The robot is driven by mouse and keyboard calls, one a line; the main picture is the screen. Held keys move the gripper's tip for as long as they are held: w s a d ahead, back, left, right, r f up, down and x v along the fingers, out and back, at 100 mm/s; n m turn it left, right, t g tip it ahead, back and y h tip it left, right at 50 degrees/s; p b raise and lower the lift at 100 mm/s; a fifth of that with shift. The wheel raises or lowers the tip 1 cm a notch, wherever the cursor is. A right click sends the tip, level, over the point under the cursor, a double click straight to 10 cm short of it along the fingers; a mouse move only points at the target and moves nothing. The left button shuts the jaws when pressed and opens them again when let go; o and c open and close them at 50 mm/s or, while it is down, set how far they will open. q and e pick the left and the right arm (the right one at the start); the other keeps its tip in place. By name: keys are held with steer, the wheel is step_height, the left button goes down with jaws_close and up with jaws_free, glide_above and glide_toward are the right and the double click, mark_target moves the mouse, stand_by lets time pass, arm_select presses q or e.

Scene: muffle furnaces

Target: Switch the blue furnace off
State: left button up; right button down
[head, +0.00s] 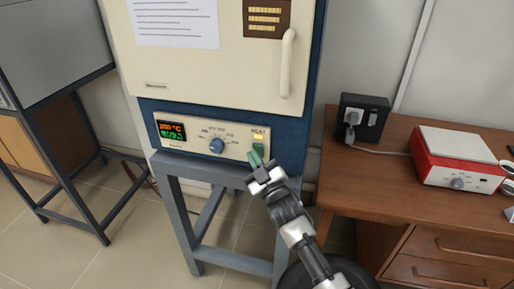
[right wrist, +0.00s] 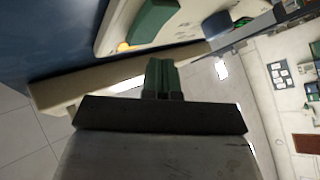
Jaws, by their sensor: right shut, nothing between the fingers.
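The blue furnace (head: 228,124) stands on a grey-blue stand, its cream door closed. Its control panel (head: 180,129) has a lit display (head: 171,131), a blue knob (head: 216,146), a lit yellow lamp (head: 258,136) and a green switch (head: 258,148). My right gripper (head: 255,160) is shut and empty, its green fingertips just below the switch. In the right wrist view the shut fingers (right wrist: 162,75) point towards the green switch (right wrist: 152,24), with a gap in the picture; the lamp (right wrist: 124,46) glows beside it. My left gripper is not in view.
A wooden desk (head: 390,139) stands at the right, with a red and white hotplate (head: 453,158) and a black socket box (head: 362,117) with a plugged cable. A grey unit on a dark frame (head: 63,85) stands at the left. The floor between is clear.

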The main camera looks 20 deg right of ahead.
steer(key=shift+w, duration=0.1)
stand_by(0.4)
steer(key=shift+w+d, duration=0.25)
steer(key=shift+w+d+r, duration=0.1)
steer(key=shift+w+d, duration=0.1)
steer(key=shift+w, duration=0.1)
stand_by(0.8)
steer(key=shift+s, duration=0.1)
steer(key=shift+s+a, duration=0.45)
steer(key=shift+s, duration=0.15)
steer(key=s+a, duration=0.1)
steer(key=s+a+p, duration=0.1)
steer(key=s, duration=0.2)
steer(key=shift+a+f+p, duration=0.35)
steer(key=shift+a+p, duration=0.05)
